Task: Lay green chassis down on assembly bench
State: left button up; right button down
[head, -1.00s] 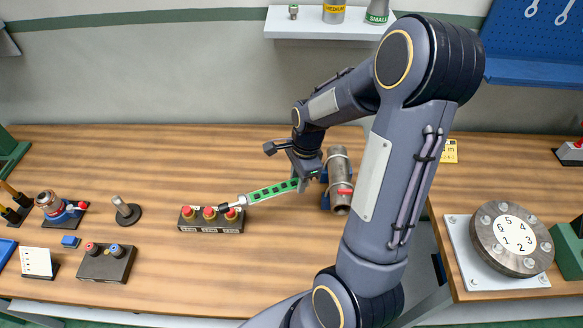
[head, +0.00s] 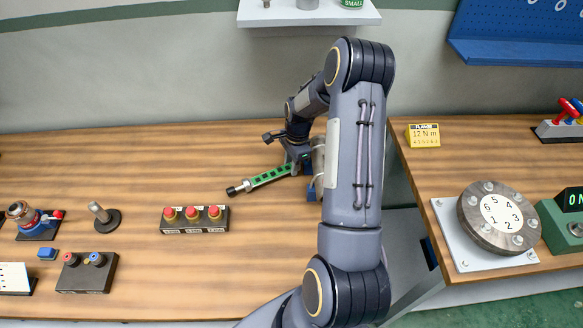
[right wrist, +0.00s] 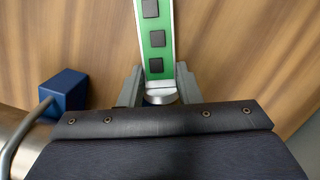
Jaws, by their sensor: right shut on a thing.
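The green chassis (head: 268,177) is a long narrow green bar with dark square patches and a black and silver tip at its left end. My right gripper (head: 293,167) is shut on its right end. In the right wrist view, the chassis (right wrist: 157,35) runs up the picture from between the gripper's fingers (right wrist: 159,88). It is over the wooden assembly bench (head: 150,155); whether it touches the wood I cannot tell. My left gripper is not in view.
A block with red buttons (head: 194,220) stands left of the chassis. A pipe vise (head: 316,165) is mostly hidden behind my right arm; its blue part (right wrist: 64,90) shows near the gripper. Bench wood in front of the chassis is clear. A round numbered flange (head: 500,212) stands far right.

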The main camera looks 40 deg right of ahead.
jog(key=shift+f, duration=0.25)
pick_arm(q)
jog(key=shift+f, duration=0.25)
pick_arm(e)
jog(key=shift+f, duration=0.1)
jog(key=c, duration=0.9)
grip_release()
